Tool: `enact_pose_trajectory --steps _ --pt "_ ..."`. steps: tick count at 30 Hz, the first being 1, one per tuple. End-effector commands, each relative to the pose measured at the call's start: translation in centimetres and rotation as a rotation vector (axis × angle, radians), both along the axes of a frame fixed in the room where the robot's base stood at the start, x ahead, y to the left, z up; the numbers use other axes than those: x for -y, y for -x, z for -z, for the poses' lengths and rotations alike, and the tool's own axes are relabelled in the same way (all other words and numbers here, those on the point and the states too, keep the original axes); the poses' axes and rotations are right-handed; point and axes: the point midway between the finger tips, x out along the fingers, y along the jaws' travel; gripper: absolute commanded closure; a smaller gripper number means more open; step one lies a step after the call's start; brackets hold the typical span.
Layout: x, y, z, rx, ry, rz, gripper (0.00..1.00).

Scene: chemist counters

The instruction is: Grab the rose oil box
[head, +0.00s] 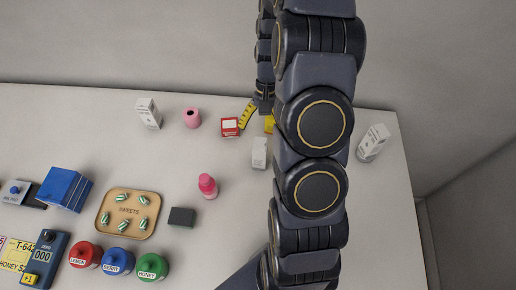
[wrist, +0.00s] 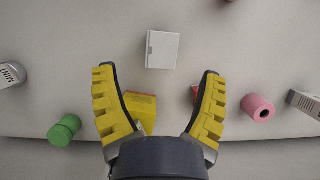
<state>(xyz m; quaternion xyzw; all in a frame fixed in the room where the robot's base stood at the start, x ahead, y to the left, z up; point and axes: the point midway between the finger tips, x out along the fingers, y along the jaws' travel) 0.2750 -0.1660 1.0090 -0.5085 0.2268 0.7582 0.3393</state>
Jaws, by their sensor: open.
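No label reading rose oil is legible, so I cannot tell which box it is. A small white box (head: 260,152) stands below my gripper (head: 258,119) in the head view. In the wrist view this white box (wrist: 162,50) shows a plain face, ahead of and between the open fingers of my gripper (wrist: 157,72), apart from them. A red box with a white label (head: 230,127) stands left of it; a red bit (wrist: 195,95) shows behind one finger. A white printed box (head: 148,113) stands farther left. Another white box (head: 372,142), at right, reads MINT in the wrist view (wrist: 11,74).
A sweets tray (head: 129,232), blue box (head: 64,189) and several coloured jars (head: 118,260) fill the left front.

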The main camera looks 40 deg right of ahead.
Motion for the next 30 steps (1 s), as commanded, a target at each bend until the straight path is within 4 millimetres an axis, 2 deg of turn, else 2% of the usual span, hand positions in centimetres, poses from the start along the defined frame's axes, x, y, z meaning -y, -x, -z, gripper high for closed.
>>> enact_pose_trajectory --steps 11,19,26,27,29,30 --pt "-1.1 0.9 3.3 -0.006 -0.004 0.002 0.27" --pt "-2.3 1.8 6.9 -0.007 -0.005 0.001 0.27" --pt "-2.4 1.8 7.2 -0.003 -0.002 0.002 0.27" --pt "-2.4 1.8 7.2 -0.003 -0.002 0.002 0.32" --pt "-2.3 1.8 7.2 -0.003 -0.002 0.002 0.57" --pt "-2.3 1.8 7.2 -0.003 -0.002 0.002 0.74"
